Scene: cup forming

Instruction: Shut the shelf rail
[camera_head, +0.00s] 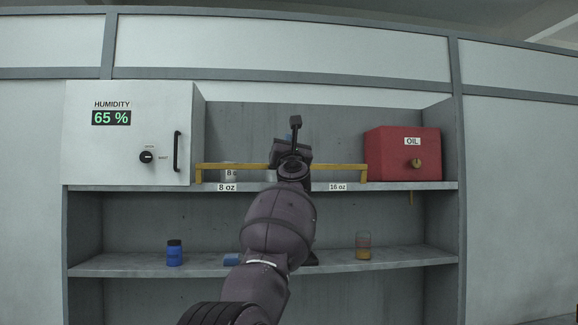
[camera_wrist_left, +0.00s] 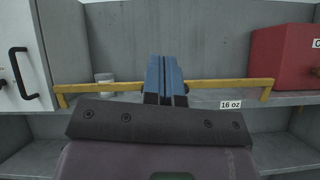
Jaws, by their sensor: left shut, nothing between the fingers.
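The yellow shelf rail (camera_head: 230,166) runs level across the front of the upper shelf, between the white humidity cabinet and the red oil box. Its ends bend down toward the shelf edge. My left arm hides its middle in the head view. In the left wrist view the rail (camera_wrist_left: 220,85) passes behind my fingers. My left gripper (camera_head: 290,136) is in front of the shelf, around rail height or a little above. Its blue fingers (camera_wrist_left: 164,60) are together with nothing between them. I cannot tell whether they touch the rail. My right gripper is not in view.
The humidity cabinet (camera_head: 130,135) stands left and the oil box (camera_head: 390,160) right. A pale cup (camera_wrist_left: 105,78) is behind the rail.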

